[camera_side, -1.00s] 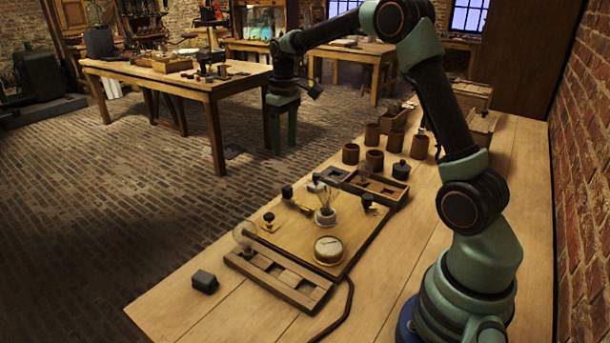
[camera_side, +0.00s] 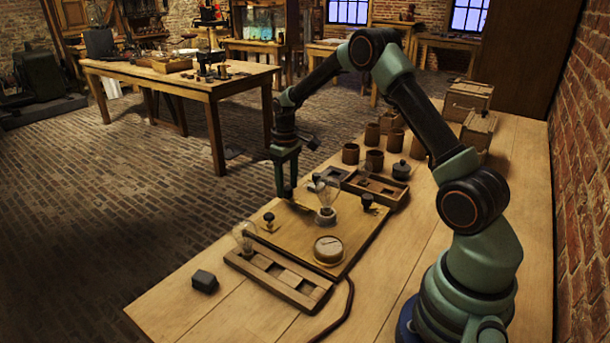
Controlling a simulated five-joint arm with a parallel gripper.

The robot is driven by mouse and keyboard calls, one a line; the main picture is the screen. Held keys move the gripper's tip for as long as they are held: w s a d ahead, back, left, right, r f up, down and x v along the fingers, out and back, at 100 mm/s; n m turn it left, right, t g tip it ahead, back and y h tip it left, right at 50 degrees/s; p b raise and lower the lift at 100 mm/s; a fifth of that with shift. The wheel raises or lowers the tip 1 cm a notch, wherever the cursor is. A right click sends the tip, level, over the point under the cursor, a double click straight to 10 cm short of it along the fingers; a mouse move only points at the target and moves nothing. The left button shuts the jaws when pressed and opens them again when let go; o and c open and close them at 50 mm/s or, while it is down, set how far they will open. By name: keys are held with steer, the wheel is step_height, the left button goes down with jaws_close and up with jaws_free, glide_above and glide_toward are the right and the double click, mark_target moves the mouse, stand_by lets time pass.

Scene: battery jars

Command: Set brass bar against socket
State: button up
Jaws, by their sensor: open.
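A wooden board (camera_side: 290,236) on the bench carries a clear glass bulb standing in a pale socket (camera_side: 325,217). A black-knobbed fitting with a brass foot (camera_side: 268,222) stands near the board's left edge, and another black knob (camera_side: 367,201) stands right of the bulb. The brass bar is too small to tell apart clearly. My gripper (camera_side: 286,192) points down at the board's far left edge, over a third knobbed brass fitting, which its fingers mostly hide. It is left of the bulb and socket, open; contact with the fitting cannot be told.
A round dial gauge (camera_side: 328,249) sits on the board's near part. A slotted wooden tray (camera_side: 278,278) with a bulb lies along the near edge, and another tray (camera_side: 376,188) lies behind. Brown jars (camera_side: 375,159) and crates (camera_side: 467,98) stand farther back. A dark block (camera_side: 204,281) lies front left.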

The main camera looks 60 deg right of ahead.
steer(key=shift+f, duration=0.4)
jaws_close()
steer(key=shift+r, duration=0.1)
stand_by(1.1)
